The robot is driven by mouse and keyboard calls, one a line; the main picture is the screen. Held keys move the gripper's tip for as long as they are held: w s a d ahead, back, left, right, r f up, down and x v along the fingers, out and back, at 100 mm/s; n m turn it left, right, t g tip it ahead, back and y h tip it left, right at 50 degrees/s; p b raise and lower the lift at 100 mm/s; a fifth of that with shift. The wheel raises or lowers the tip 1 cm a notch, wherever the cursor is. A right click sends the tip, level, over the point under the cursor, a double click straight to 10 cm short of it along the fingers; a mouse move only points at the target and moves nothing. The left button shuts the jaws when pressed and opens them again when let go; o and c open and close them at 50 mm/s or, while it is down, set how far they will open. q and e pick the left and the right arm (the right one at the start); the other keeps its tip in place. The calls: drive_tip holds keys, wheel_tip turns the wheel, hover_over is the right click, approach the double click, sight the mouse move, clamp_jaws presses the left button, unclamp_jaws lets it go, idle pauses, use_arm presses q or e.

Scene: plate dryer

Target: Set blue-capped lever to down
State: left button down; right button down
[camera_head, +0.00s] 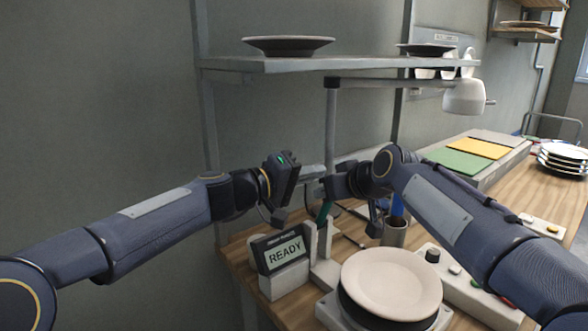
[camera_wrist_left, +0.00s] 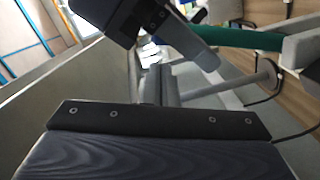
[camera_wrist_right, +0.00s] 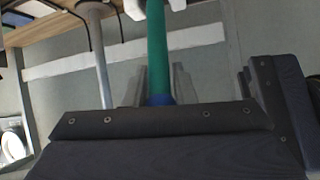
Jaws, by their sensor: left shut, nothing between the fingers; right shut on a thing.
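The blue-capped lever has a green shaft (camera_head: 323,212) that rises, near upright, from a white bracket (camera_head: 325,245) beside the READY display. Its blue end (camera_wrist_right: 160,99) shows at the right gripper's fingers in the right wrist view. My right gripper (camera_head: 326,188) is shut on the lever near its top; the arm hides part of it in the head view. My left gripper (camera_head: 316,172) is shut and empty, just behind and above the right one. The green shaft also shows in the left wrist view (camera_wrist_left: 245,38).
The READY display (camera_head: 284,254) stands at the front left of the wooden counter. Stacked plates (camera_head: 392,282) sit right of the lever. A metal cup (camera_head: 395,234) and a white button panel (camera_head: 465,285) are farther right. A shelf (camera_head: 340,64) with plates hangs above.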

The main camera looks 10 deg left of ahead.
use_arm(q)
drive_tip(key=shift+s+d+f, duration=0.3)
drive_tip(key=shift+s+d, duration=0.05)
drive_tip(key=shift+d, duration=0.1)
